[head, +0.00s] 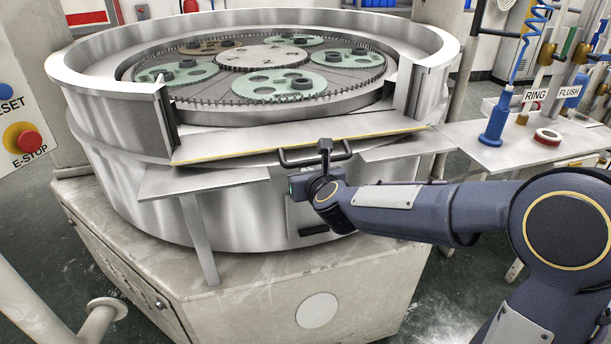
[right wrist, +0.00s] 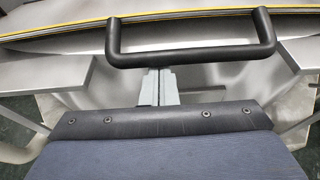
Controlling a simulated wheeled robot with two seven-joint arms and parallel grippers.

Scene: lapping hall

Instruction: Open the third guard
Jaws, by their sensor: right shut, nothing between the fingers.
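A steel guard panel (head: 300,135) with a yellow-edged front lies nearly flat in the gap of the round machine's rim. A black bar handle (head: 290,160) sticks out from its front edge; it also shows in the right wrist view (right wrist: 195,54). No marking tells which guard this is. My right gripper (head: 325,146) is shut and empty at the handle's bar. In the right wrist view its fingers (right wrist: 158,78) end at the bar's near side; whether they touch it I cannot tell. My left gripper is not in view.
Inside the steel rim (head: 105,93) sit green carrier discs (head: 271,86) within a toothed ring. Flat steel shelves flank the handle, the left one (head: 205,178) on a leg. An E-stop panel (head: 15,115) stands left.

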